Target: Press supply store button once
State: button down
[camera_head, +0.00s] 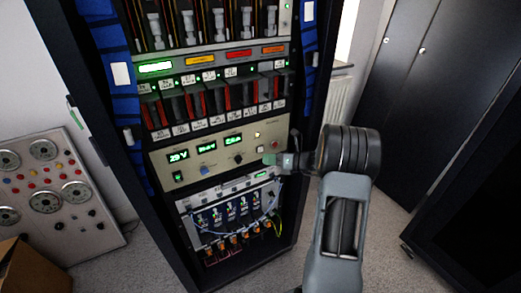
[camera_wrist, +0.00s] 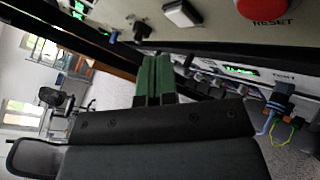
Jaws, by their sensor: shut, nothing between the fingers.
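The beige supply panel (camera_head: 215,149) sits in the black rack, with green displays reading about 29 V at its left. A white square button (camera_head: 260,149) is at its right, beside a red button (camera_head: 275,145). In the wrist view the white button (camera_wrist: 182,14) is close, and the red button (camera_wrist: 264,7) has RESET under it. No store label is readable, so I cannot tell surely that the white button is it. My gripper (camera_head: 268,159) is shut and empty, its green fingertips (camera_wrist: 155,60) just below the white button and seemingly apart from it.
Under the panel is a unit (camera_head: 230,208) with several wired connectors. Red-and-black modules (camera_head: 210,100) fill the rack above. A grey panel with dials (camera_head: 50,190) stands at left, dark cabinets (camera_head: 430,90) at right. Carpet (camera_head: 385,230) is clear at right.

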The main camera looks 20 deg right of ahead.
jog(key=s, duration=0.1)
jog(key=s+p, duration=0.1)
jog(key=s, duration=0.1)
jog(key=shift+s+d, duration=0.2)
jog(key=shift+s, duration=0.1)
dwell(0.7)
